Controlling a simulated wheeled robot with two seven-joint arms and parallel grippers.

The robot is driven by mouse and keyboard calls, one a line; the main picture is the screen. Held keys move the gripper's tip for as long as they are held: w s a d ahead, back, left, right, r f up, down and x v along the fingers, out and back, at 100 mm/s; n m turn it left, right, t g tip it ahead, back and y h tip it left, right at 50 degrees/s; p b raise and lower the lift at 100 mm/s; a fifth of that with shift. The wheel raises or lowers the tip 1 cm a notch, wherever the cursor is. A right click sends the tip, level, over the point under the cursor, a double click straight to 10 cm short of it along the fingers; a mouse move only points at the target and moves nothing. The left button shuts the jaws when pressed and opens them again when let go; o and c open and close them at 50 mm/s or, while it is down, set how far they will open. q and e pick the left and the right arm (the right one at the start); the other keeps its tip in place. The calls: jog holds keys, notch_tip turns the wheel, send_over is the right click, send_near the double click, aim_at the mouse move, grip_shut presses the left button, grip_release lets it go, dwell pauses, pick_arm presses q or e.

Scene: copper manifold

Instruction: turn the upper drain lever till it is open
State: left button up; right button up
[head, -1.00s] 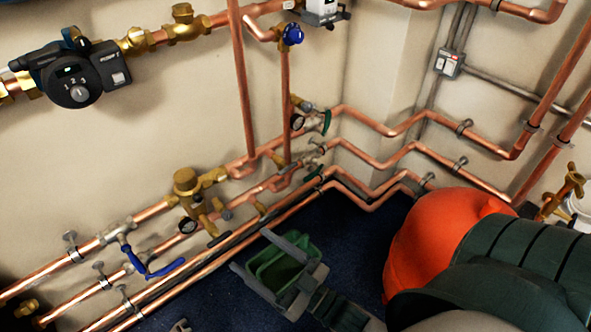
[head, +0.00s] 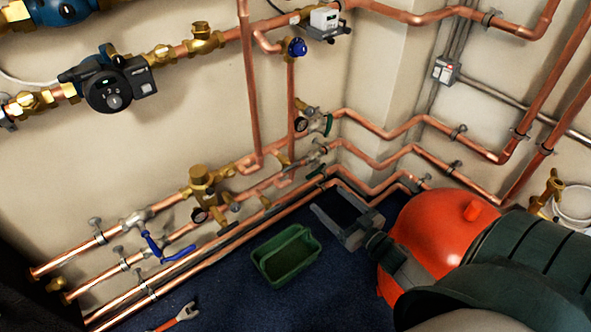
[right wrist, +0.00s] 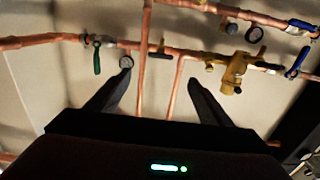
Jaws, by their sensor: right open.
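A green lever (head: 328,124) sits on a valve of the upper copper pipe near the wall corner, beside a round gauge (head: 301,124). It points across the pipe. It also shows in the right wrist view (right wrist: 97,62). A second dark lever (head: 316,172) sits on a lower pipe. Which one is named as the upper drain lever I cannot tell for certain; the green one is higher. My right gripper (head: 330,200) is open and empty, in front of and below the levers, apart from them. Its two fingers (right wrist: 161,80) point at the pipes. My left gripper is out of view.
A green tray (head: 286,255) and a red-handled tool (head: 180,317) lie on the dark blue floor. Blue levers (head: 160,250), a brass valve (head: 202,185) and a pump (head: 108,88) are at left.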

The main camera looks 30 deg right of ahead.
aim_at(293, 168)
jog(key=w, duration=0.5)
jog(key=w+a, duration=0.1)
jog(key=w, duration=0.5)
jog(key=w+b, duration=0.1)
jog(key=w, duration=0.5)
jog(key=shift+w+a, duration=0.2)
jog(key=c, duration=1)
